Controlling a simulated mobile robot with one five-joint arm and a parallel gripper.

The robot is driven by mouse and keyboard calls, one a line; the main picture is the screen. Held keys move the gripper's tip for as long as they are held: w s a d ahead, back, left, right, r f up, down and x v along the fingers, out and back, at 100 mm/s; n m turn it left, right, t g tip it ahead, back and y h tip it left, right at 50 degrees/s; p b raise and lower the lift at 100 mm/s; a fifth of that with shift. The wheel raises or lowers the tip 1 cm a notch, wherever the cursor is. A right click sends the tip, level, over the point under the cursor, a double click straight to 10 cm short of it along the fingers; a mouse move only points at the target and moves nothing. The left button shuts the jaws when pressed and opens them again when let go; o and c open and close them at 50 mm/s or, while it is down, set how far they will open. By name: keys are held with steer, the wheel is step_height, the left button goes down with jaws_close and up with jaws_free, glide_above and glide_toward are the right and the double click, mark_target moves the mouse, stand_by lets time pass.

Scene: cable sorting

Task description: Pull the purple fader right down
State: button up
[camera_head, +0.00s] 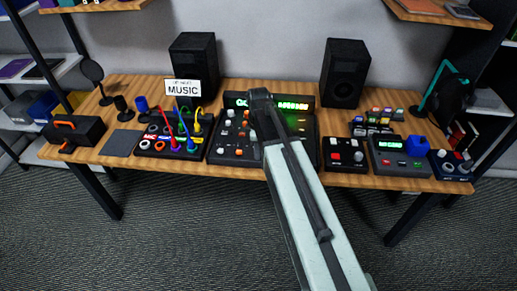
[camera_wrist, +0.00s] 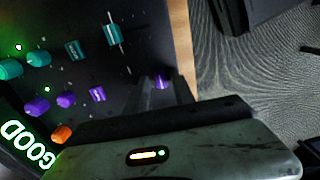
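The mixer (camera_head: 228,158) is a black panel in the middle of the table, with a green-lit display strip at its back. In the wrist view the purple fader cap (camera_wrist: 162,81) shows near the panel's edge, beside the wooden table edge. My gripper (camera_wrist: 162,86) is at this cap, its dark fingers on either side of it. I cannot tell whether they touch the cap, and its slot is mostly hidden. In the head view my arm covers the right part of the mixer, and the fader cannot be seen there.
A teal fader (camera_wrist: 114,34), purple knobs (camera_wrist: 66,99) and an orange knob (camera_wrist: 62,134) are on the same panel. A patch box (camera_head: 170,148) with coloured cables stands left of the mixer. A small black box (camera_head: 345,155) stands to the right.

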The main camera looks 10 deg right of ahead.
steer(key=shift+r, duration=0.1)
step_height(320, 180, up, 8)
steer(key=p, duration=0.8)
steer(key=shift+f, duration=0.2)
steer(key=s+d+m, duration=0.1)
steer(key=s+m, duration=1)
steer(key=m, duration=0.3)
steer(key=shift+s+d, duration=0.1)
steer(key=shift+s, duration=0.05)
stand_by(0.4)
